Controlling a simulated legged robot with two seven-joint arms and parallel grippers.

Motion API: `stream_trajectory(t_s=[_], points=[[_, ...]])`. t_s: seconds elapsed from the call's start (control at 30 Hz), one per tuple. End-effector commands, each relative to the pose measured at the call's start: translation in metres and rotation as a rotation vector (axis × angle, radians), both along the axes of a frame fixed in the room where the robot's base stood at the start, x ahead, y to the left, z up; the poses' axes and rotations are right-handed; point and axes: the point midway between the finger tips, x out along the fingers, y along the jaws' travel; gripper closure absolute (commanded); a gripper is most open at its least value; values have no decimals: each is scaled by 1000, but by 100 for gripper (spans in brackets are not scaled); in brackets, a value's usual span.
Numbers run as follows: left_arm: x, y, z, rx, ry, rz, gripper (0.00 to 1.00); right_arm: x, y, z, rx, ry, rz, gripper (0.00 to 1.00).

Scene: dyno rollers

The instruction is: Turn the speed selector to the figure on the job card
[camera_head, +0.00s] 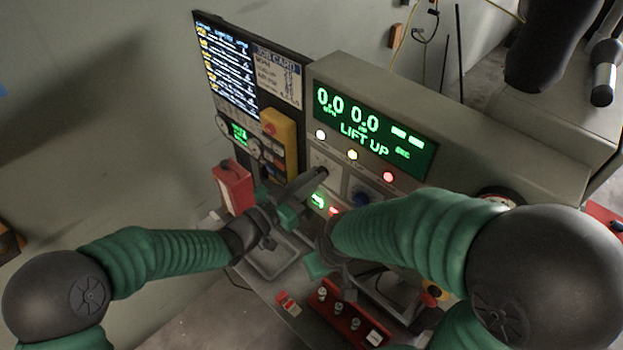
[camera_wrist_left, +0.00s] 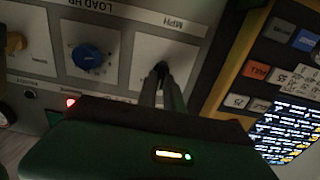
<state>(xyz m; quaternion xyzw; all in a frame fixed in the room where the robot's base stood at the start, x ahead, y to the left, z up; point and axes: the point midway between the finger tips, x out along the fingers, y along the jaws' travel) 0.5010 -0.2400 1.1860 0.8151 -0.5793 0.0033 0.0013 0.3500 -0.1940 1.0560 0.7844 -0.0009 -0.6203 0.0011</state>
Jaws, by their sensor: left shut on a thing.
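The speed selector is a dark knob (camera_wrist_left: 160,68) on a pale plate marked MPH in the left wrist view. My left gripper (camera_wrist_left: 165,92) has its fingers closed on this knob. In the head view, my left gripper (camera_head: 320,174) reaches the console front below the display, and its fingers hide most of the knob. The job card (camera_head: 278,76) is a pale sheet on the back panel, its small figures too blurred to read surely. My right gripper (camera_head: 318,264) is low in front of the console, partly hidden by its own arm; its jaws are unclear.
A blue LOAD HP knob (camera_wrist_left: 88,57) sits beside the MPH plate. The green display (camera_head: 375,130) reads 0.0, 0.0 and LIFT UP. White, yellow and red lamps line its lower edge. A yellow pendant (camera_head: 282,140) and a red box (camera_head: 233,186) stand left; a red tray (camera_head: 345,318) lies below.

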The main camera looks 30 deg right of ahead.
Motion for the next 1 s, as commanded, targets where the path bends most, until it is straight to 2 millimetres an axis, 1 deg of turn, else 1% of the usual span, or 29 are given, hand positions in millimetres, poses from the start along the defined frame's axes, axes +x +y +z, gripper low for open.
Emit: stream_trajectory(t_s=[0.03,0.1,0.13,0.27,0.3,0.57,0.67,0.77,1.0], points=[[-1,1,-7,13,10,-1,100,0,0,-1,0,0,0,100],[-1,1,-8,13,11,-1,100,0,0,-1,0,0,0,100],[-1,1,-8,13,11,-1,87,0,0,-1,0,0,0,100],[-1,0,-6,10,9,0,70,0,0,-1,0,0,0,100],[-1,0,-5,9,7,0,67,0,0,-1,0,0,0,100],[-2,1,-2,5,3,0,67,0,0,0,0,0,0,100],[-3,8,-3,5,3,1,67,0,0,-3,0,0,0,100],[-8,25,-4,5,3,4,67,0,0,-8,0,0,0,100],[-30,91,-7,9,3,6,67,0,0,-22,0,0,0,100]])
